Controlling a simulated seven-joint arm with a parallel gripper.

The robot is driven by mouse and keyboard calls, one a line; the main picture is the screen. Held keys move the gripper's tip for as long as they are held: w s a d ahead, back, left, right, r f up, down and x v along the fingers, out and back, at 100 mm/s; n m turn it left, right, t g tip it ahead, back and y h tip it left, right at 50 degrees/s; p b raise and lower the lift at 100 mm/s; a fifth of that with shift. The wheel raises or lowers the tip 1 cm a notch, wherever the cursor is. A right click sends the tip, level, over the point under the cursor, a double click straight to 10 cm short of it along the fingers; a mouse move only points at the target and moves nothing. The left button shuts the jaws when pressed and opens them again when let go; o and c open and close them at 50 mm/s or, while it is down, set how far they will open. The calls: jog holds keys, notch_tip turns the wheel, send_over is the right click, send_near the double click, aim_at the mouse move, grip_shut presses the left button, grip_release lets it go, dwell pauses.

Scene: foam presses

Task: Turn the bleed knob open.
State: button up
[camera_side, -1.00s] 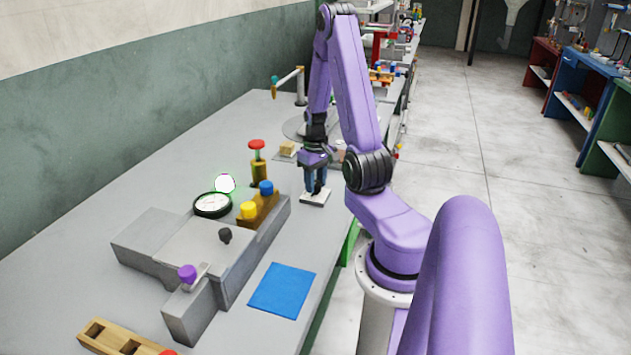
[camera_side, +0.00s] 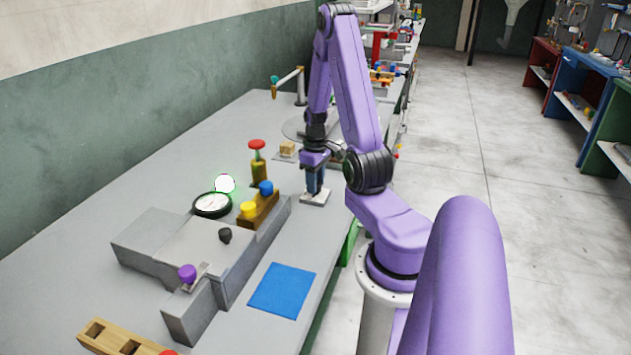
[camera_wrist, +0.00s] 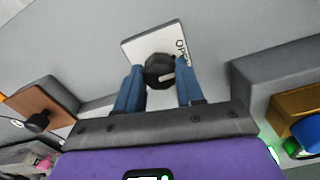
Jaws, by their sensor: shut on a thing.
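The bleed knob (camera_wrist: 158,72) is dark and many-sided, with a small pale mark. It stands on a white plate (camera_wrist: 134,43) printed with "OPEN" near its edge. My gripper (camera_wrist: 159,83) has its two blue fingers on either side of the knob and is shut on it. In the side view my gripper (camera_side: 315,192) points straight down at the white plate (camera_side: 313,201) on the grey bench, and the knob is hidden there between the fingers.
A grey press body (camera_side: 165,240) carries a purple knob (camera_side: 187,273) and a black knob (camera_side: 225,235). Behind are a gauge (camera_side: 212,205), yellow (camera_side: 248,210) and blue (camera_side: 266,187) buttons and a red-topped post (camera_side: 257,165). A blue mat (camera_side: 282,290) lies flat on the bench.

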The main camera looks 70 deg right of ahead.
jog(key=o, duration=1)
jog(key=shift+o, duration=0.2)
notch_tip(320, 180, up, 18)
jog(key=shift+f, duration=0.25)
